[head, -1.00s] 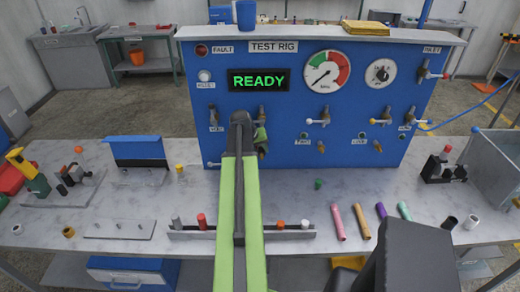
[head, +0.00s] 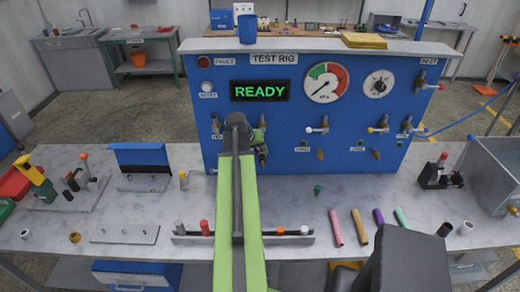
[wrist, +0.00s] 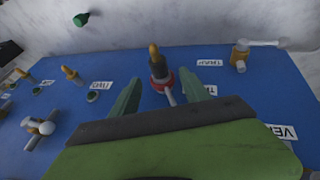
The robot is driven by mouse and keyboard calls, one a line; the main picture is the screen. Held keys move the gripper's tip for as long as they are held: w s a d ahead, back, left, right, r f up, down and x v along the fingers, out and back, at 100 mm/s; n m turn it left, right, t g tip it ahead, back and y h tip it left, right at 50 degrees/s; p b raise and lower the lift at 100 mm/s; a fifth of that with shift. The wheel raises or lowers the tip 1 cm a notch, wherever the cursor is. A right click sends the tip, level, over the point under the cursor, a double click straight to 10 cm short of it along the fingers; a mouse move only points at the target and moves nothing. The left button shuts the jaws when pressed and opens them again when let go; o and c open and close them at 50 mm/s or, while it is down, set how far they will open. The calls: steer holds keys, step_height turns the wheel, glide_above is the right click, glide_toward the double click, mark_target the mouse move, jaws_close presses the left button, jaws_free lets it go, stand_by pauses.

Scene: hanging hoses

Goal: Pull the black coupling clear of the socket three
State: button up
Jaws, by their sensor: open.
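In the wrist view, my gripper (wrist: 161,80) is open, its two green fingers spread on either side of a dark fitting. This fitting, which looks like the black coupling (wrist: 158,70), has a dark body, a brass-coloured tip and a red ring at its base on the blue panel. I see a gap between it and each finger. Nothing is held. A lever or stem runs from the ring down toward my palm. The socket's number is not readable here. In the head view, my arm hides most of the gripper and the coupling.
The blue test rig (head: 300,120) carries valves, gauges and a READY display (head: 260,91). Other brass fittings (wrist: 72,73) and a lever valve (wrist: 240,55) flank my gripper. A green cap (head: 318,190) lies on the grey bench (head: 290,200), with coloured tubes (head: 335,228) in front.

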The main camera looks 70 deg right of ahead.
steer(key=p+v, duration=0.9)
steer(key=v, duration=0.3)
steer(key=shift+r, duration=0.15)
steer(key=shift+s+a, duration=0.25)
steer(key=shift+c, duration=1.4)
steer(key=s+a, duration=0.2)
steer(key=shift+a+t+p, duration=0.3)
steer(key=shift+a, duration=0.1)
steer(key=b, duration=1.6)
glide_toward(262, 164)
steer(key=x, duration=0.9)
steer(key=shift+w, duration=0.1)
steer(key=shift+c, duration=0.4)
steer(key=shift+a, duration=0.1)
jaws_close()
